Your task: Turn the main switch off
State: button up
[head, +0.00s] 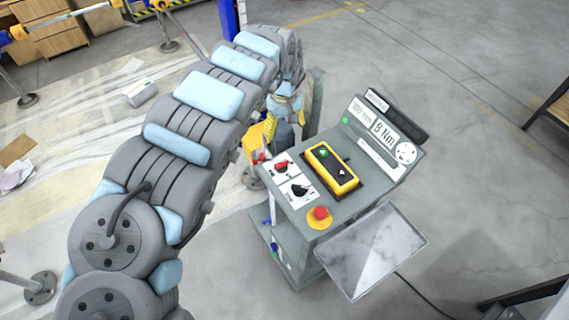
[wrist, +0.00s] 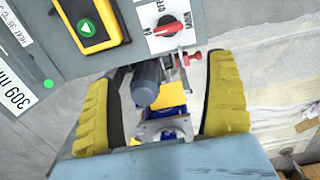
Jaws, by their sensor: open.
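The main switch, a red rotary knob on a white plate, is at the upper left of the console in the head view (head: 282,166). It also shows at the top of the wrist view (wrist: 167,30), with its red handle lying nearly crosswise and a partly legible "MAIN" label beside it. My gripper (head: 287,118) is open and empty, behind the console's left edge in the head view. In the wrist view its two yellow fingers (wrist: 161,70) are spread wide, with the switch beyond the fingertips and not touched. My arm partly hides the gripper in the head view.
A black knob (head: 299,189) sits beside the switch, with a red emergency stop (head: 320,213) in front. A yellow two-button box (head: 333,168) lies to the right. A grey motor (wrist: 148,80) is below the panel between my fingers. A metal tray (head: 372,250) juts out in front.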

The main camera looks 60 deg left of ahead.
jog(key=s, duration=0.1)
send_near(281, 163)
jog(key=shift+w+f, duration=0.15)
jog(key=shift+f, duration=1.95)
jog(key=shift+w+f, duration=0.15)
jog(key=shift+f, duration=1.95)
jog(key=shift+s+f, duration=0.1)
jog(key=shift+f, duration=0.75)
jog(key=c, duration=1.2)
